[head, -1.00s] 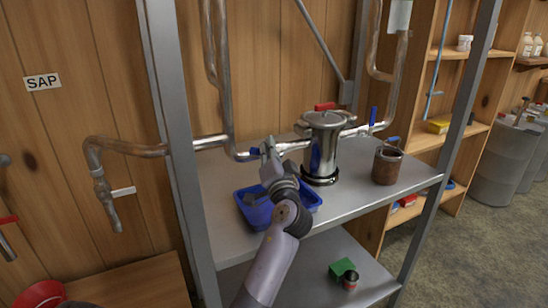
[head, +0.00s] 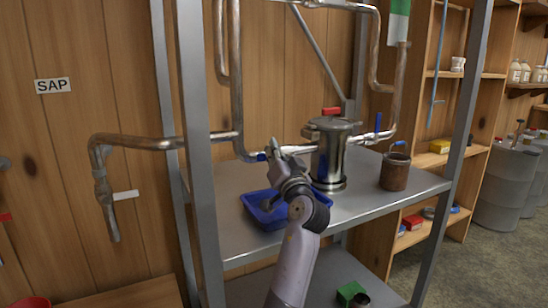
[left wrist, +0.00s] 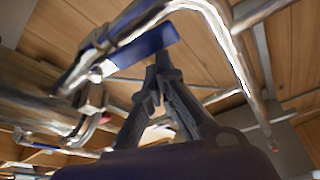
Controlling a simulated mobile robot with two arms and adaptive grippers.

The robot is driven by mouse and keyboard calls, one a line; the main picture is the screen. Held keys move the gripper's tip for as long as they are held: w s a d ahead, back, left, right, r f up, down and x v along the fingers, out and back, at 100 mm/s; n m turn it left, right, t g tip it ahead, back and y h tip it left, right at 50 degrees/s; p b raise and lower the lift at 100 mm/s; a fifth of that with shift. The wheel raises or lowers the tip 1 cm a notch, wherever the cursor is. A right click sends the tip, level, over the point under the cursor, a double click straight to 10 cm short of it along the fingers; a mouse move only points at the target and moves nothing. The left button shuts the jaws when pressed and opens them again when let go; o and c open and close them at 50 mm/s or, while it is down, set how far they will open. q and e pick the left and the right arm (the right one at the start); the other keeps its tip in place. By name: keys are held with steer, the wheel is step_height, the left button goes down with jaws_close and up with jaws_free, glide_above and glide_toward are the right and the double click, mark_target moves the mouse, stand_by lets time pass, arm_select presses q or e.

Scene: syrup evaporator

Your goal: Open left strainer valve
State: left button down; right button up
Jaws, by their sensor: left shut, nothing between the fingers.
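The steel strainer pot (head: 330,160) with a red-handled lid stands on the upper metal shelf. The left strainer valve's blue handle (head: 262,156) shows as a small patch on the pipe left of the pot, partly hidden by my gripper. My left gripper (head: 273,145) is shut and empty, its fingers pointing up beside this handle. In the left wrist view, the dark fingers (left wrist: 163,62) meet close to a long blue handle (left wrist: 148,50) that lies slanted along the metal pipe. I cannot tell whether they touch. My right gripper is out of view.
A blue tray (head: 262,217) sits on the shelf under my left arm. A rusty can (head: 395,172) stands right of the pot. Another blue handle (head: 378,122) stands upright on the right pipe. Metal shelf posts (head: 198,150) flank the space.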

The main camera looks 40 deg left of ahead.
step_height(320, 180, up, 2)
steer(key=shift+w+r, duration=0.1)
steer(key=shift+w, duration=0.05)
arm_select(q)
steer(key=shift+r, duration=0.1)
stand_by(0.5)
